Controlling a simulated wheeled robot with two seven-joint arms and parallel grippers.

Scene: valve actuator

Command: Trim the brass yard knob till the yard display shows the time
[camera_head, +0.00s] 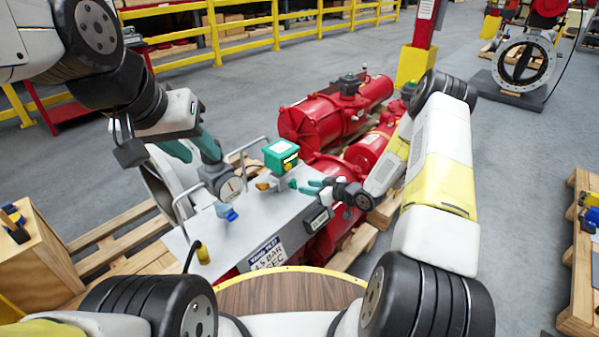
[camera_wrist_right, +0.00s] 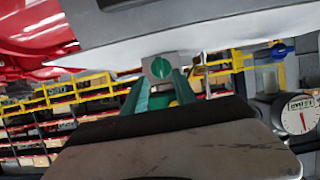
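The grey bench panel (camera_head: 195,238) carries the fittings. A small brass-coloured fitting (camera_head: 266,184), perhaps the brass knob, sits near its far edge. A small green knob (camera_head: 292,184) is beside it, just ahead of my right gripper (camera_head: 306,187). In the right wrist view this green knob (camera_wrist_right: 160,68) lies at the fingertips of my right gripper (camera_wrist_right: 160,84). The fingers are apart; contact is not clear. My left gripper (camera_head: 202,158) has spread fingers above a round gauge (camera_head: 230,188). A small dark box (camera_head: 318,220), possibly the display, has an unreadable screen.
A teal box (camera_head: 281,155) stands at the panel's far edge. A blue fitting (camera_head: 227,212), a yellow-black fitting (camera_head: 202,253) and metal rails rise from the panel. Red actuator cylinders (camera_head: 318,124) lie behind. A partly readable sign (camera_head: 266,254) hangs on the near side.

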